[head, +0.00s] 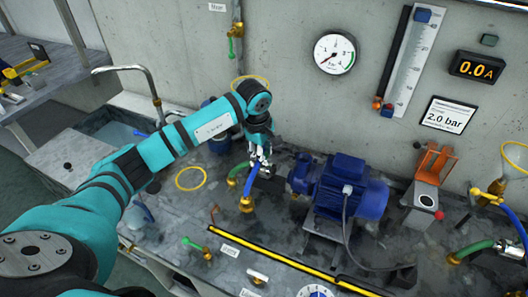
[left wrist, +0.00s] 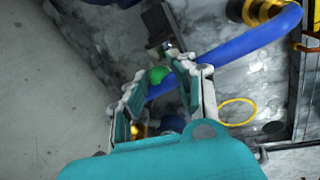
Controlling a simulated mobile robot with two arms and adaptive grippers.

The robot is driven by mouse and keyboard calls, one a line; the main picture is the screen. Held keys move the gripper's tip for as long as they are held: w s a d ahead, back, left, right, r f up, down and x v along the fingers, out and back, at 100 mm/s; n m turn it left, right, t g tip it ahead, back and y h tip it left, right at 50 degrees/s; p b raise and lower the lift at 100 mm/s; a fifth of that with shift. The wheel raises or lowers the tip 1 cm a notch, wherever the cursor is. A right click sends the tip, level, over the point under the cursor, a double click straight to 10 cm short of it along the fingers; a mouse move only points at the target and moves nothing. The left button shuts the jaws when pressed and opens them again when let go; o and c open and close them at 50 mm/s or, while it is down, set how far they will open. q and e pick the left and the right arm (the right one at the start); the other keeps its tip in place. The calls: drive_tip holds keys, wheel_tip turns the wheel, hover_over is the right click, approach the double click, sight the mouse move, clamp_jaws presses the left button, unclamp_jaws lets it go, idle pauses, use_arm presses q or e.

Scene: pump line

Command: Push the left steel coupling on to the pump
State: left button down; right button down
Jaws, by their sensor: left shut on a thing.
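My left gripper (head: 261,160) is shut at the upper end of the short blue hose (head: 252,180), left of the blue pump (head: 345,190). The left steel coupling at that hose end is mostly hidden by the fingers; a small grey part shows beside them. In the left wrist view, the gripper's fingers (left wrist: 157,88) stand on both sides of the hose end, and the blue hose (left wrist: 235,42) runs off to the upper right. A gap shows between the gripper and the pump in the head view. My right gripper is not in view.
A brass fitting (head: 246,204) stands at the hose's lower end. A yellow ring (head: 190,178) lies on the bench. A yellow-black bar (head: 290,262) crosses the front. The gauge (head: 334,52) hangs on the wall behind.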

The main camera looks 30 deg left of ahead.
use_arm(q)
drive_tip(key=d+b, duration=0.2)
drive_tip(key=d, duration=0.3)
drive_tip(key=shift+w+d, duration=0.15)
drive_tip(key=shift+d, duration=0.05)
drive_tip(key=c, duration=1.5)
unclamp_jaws()
drive_tip(key=shift+c, duration=0.2)
drive_tip(key=o, duration=0.5)
drive_tip(key=shift+d, duration=0.15)
drive_tip(key=shift+c, duration=0.2)
